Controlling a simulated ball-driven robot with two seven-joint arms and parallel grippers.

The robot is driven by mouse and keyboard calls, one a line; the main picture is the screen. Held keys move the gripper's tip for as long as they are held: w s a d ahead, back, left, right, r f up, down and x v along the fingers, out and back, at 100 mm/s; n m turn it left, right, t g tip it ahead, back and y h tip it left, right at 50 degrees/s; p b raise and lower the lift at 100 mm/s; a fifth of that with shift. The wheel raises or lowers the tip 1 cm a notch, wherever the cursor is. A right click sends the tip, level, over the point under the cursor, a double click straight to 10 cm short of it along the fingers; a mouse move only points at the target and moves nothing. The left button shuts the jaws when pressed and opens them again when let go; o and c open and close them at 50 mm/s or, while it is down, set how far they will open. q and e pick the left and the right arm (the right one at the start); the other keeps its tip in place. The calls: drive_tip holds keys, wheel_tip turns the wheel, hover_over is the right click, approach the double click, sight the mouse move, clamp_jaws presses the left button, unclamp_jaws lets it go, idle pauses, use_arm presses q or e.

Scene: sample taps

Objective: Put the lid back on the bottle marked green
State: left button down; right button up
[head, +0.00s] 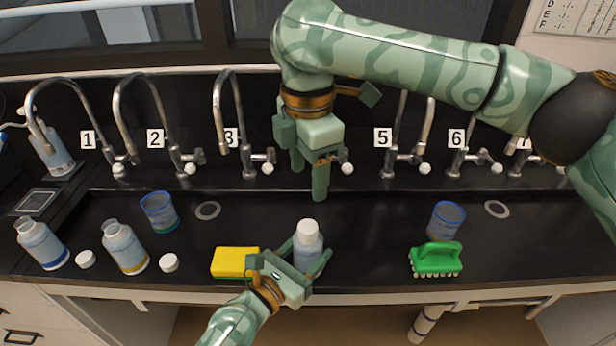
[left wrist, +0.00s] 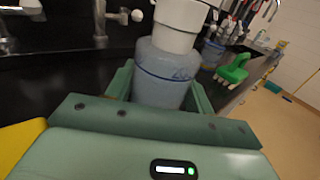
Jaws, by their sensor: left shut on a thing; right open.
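A pale bottle (head: 307,243) stands upright at the counter's front, with a white lid (head: 308,227) on its top. My left gripper (head: 304,257) is shut around this bottle's body. The left wrist view shows the bottle (left wrist: 165,75) between the fingers and the white lid (left wrist: 178,25) above. I cannot make out a green mark on it. My right gripper (head: 309,175) is open and empty, above and behind the bottle. Two uncapped bottles stand at the left, one with a blue band (head: 42,243) and one with a yellow band (head: 125,247). Loose white lids (head: 86,259) and (head: 168,263) lie beside them.
A yellow sponge (head: 234,262) lies just left of my left gripper. A green brush (head: 436,260) and a blue-rimmed cup (head: 445,221) are at the right. Another cup (head: 160,211) is at the left. Numbered taps (head: 240,125) line the back. Counter between bottle and brush is clear.

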use_arm(q)
drive_tip(key=shift+c, duration=2.4)
unclamp_jaws()
drive_tip(key=v, duration=0.8)
drive_tip(key=shift+s+f, duration=0.1)
drive_tip(key=shift+s, duration=0.1)
use_arm(e)
drive_tip(key=f+b, duration=0.2)
drive_tip(key=f, duration=0.1)
drive_tip(key=shift+w+f, duration=0.15)
drive_tip(key=shift+w, duration=0.05)
use_arm(q)
approach(298, 263)
drive_tip(key=v, duration=0.3)
use_arm(e)
drive_tip(key=shift+f+b, duration=0.3)
drive_tip(key=shift+b, duration=0.15)
use_arm(q)
drive_tip(key=shift+s+a+r, duration=0.1)
drive_tip(key=shift+s+r, duration=0.05)
drive_tip(key=shift+r, duration=0.15)
